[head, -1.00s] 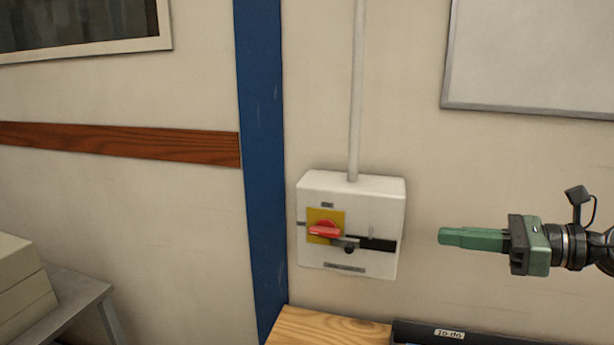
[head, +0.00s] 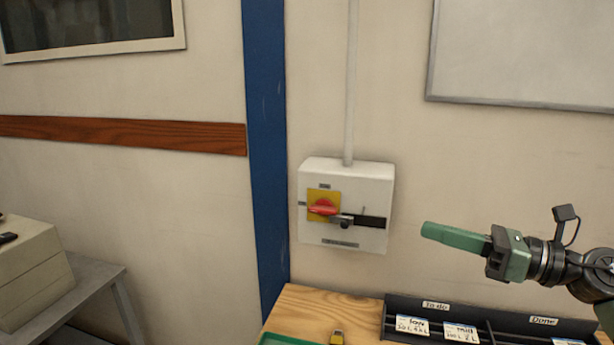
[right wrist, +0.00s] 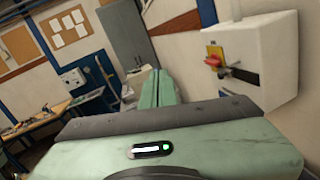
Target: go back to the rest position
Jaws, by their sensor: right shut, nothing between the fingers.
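My right gripper (head: 428,230) comes in from the right in the head view, with its green fingers shut and empty. It is in the air in front of the wall, to the right of the white switch box (head: 343,238) and apart from it. The box carries a red rotary handle (head: 322,209) on a yellow plate. In the right wrist view the shut fingers (right wrist: 160,88) point away from the camera, and the switch box (right wrist: 255,60) is at the right. My left gripper is not in view.
Below stands a wooden bench (head: 306,303) with a black tray (head: 398,305) labelled "to do" and "Done". A grey table (head: 103,280) with beige boxes (head: 35,268) is at the left. A whiteboard (head: 520,55) hangs above.

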